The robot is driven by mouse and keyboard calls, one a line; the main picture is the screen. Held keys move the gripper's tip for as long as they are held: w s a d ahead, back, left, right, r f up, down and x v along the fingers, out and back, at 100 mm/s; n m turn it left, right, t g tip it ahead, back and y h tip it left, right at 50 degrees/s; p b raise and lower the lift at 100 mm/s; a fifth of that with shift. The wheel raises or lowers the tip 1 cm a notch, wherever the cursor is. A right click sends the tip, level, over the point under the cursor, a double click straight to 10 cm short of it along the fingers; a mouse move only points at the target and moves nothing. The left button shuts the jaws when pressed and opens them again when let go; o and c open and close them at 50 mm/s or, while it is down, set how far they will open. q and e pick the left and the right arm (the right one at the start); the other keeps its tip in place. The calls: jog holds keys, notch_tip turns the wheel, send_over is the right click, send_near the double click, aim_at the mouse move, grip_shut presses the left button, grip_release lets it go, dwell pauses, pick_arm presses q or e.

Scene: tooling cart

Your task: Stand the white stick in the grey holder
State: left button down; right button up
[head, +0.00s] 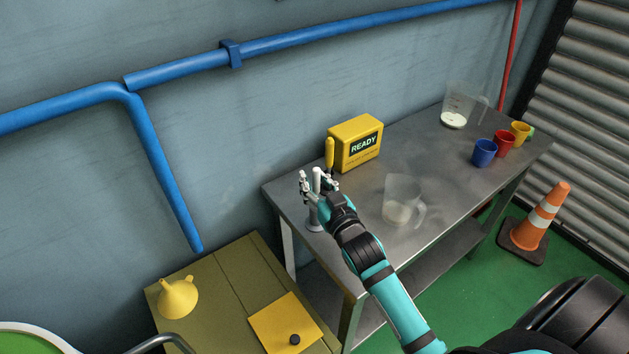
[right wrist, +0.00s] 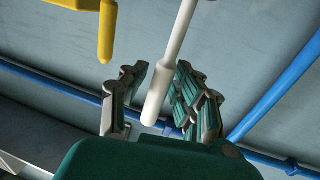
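The white stick (head: 317,178) is roughly upright at the near left end of the metal table. My right gripper (head: 318,184) is open around it, one finger on each side. I cannot tell whether the stick's lower end is in the holder. My left gripper is not in view.
A yellow READY box (head: 357,143) stands behind, with a yellow upright handle (head: 330,152) close to the gripper. A clear jug (head: 402,200) is to the right. Blue (head: 484,153), red and yellow cups and another jug (head: 458,105) are farther right.

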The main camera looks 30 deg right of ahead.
jog(key=shift+r, duration=0.25)
jog(key=s+b, duration=0.1)
jog(key=s, duration=1.1)
jog(key=shift+a, duration=0.3)
